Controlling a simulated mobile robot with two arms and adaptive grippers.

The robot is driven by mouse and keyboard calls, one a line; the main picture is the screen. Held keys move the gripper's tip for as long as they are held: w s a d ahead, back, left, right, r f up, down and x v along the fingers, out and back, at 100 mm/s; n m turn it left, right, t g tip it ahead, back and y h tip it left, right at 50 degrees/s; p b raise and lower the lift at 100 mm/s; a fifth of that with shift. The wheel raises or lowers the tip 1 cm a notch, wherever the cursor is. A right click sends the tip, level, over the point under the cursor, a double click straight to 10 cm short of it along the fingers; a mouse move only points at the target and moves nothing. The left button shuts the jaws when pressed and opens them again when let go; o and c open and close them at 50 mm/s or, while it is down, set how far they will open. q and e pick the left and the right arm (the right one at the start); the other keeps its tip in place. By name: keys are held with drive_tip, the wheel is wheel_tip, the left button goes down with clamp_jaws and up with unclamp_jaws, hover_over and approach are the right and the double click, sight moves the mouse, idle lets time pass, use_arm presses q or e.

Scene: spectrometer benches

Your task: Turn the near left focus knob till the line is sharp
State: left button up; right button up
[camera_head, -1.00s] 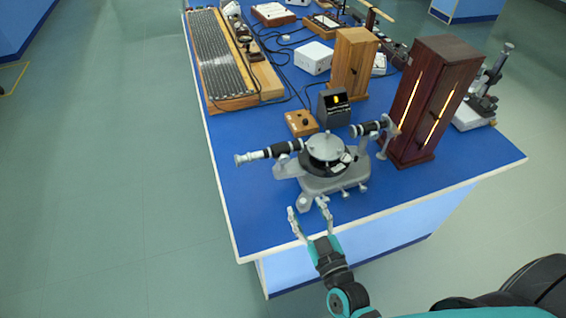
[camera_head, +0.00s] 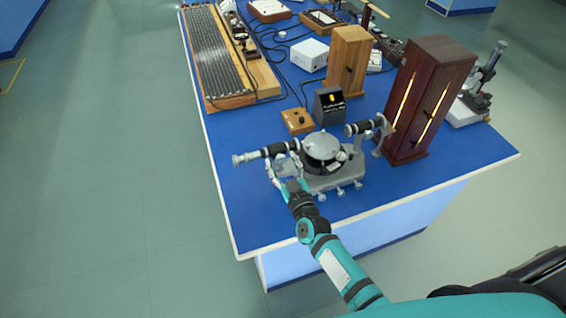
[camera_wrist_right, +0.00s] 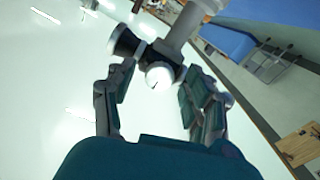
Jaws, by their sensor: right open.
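The grey and black spectrometer (camera_head: 322,148) stands near the front of the blue bench. Its left tube (camera_head: 252,156) points left, and its right tube (camera_head: 362,127) points toward the dark wooden cabinet. My right gripper (camera_head: 279,172) is open just below the left tube. In the right wrist view, a pale round knob (camera_wrist_right: 160,75) with a small dark mark lies between the open fingers, near their tips. The fingers show a gap on both sides of it. A black ringed end piece (camera_wrist_right: 123,42) shows beside the knob. My left gripper is out of view.
The dark cabinet (camera_head: 425,95) with glowing slits stands to the right. A black lamp box (camera_head: 329,106) and a small wooden box (camera_head: 297,121) stand behind the spectrometer. The bench's front left corner (camera_head: 246,235) is clear.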

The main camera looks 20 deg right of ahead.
clamp_jaws()
idle(0.3)
drive_tip(key=m, duration=0.3)
drive_tip(key=shift+m+b, duration=0.3)
drive_tip(key=shift+m, duration=0.1)
drive_tip(key=m, duration=0.4)
drive_tip(key=shift+m+b, duration=0.3)
drive_tip(key=shift+b, duration=0.1)
drive_tip(key=m+b, duration=0.1)
drive_tip(key=m, duration=0.3)
drive_tip(key=m+b, duration=0.1)
drive_tip(key=m, duration=0.3)
drive_tip(key=shift+m, duration=0.6)
